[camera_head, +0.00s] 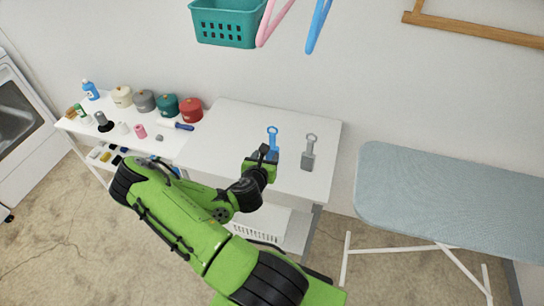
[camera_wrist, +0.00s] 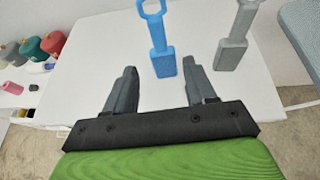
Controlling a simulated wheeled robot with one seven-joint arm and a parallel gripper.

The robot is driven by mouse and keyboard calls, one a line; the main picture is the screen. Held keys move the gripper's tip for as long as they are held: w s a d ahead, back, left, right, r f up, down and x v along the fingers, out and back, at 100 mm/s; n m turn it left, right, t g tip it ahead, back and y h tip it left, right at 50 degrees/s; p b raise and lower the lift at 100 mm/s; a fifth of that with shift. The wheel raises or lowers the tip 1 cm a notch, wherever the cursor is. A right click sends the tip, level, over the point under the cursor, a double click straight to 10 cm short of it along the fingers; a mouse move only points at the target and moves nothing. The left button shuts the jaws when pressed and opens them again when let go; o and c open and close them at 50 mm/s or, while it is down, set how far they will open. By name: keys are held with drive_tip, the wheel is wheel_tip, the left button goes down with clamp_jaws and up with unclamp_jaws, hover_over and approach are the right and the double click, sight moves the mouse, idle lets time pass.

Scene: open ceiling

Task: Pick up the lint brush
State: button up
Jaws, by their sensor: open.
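Two brush-like tools of the same shape, each with a looped handle and a flat rectangular head, lie on the white table (camera_head: 225,120). One is blue (camera_head: 273,138) and one is grey (camera_head: 309,154); which is the lint brush I cannot tell for certain. My gripper (camera_head: 263,153) is open and empty at the near end of the blue tool, partly covering its head in the head view. In the wrist view the blue tool (camera_wrist: 158,45) lies ahead, between and beyond the fingertips (camera_wrist: 160,68). The grey tool (camera_wrist: 236,42) lies to the right, outside the fingers.
A white side shelf (camera_head: 75,126) at left holds several lidded jars (camera_head: 191,109), bottles and a blue-handled roller (camera_head: 184,126). An ironing board (camera_head: 450,200) stands at right. A teal basket (camera_head: 228,25) hangs above. The table's far left part is bare.

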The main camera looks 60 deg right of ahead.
sight(272, 143)
drive_tip(key=p+x, duration=0.1)
drive_tip(key=x, duration=0.2)
drive_tip(key=p+x, duration=0.1)
drive_tip(key=x, duration=0.3)
drive_tip(key=r+p+x, duration=0.1)
drive_tip(key=x, duration=0.3)
drive_tip(key=shift+d, duration=0.2)
drive_tip(key=shift+w+d+f, duration=0.15)
drive_tip(key=shift+d+f, duration=0.05)
drive_tip(key=shift+d, duration=0.1)
drive_tip(key=shift+a, duration=0.1)
drive_tip(key=shift+c, duration=0.7)
clamp_jaws()
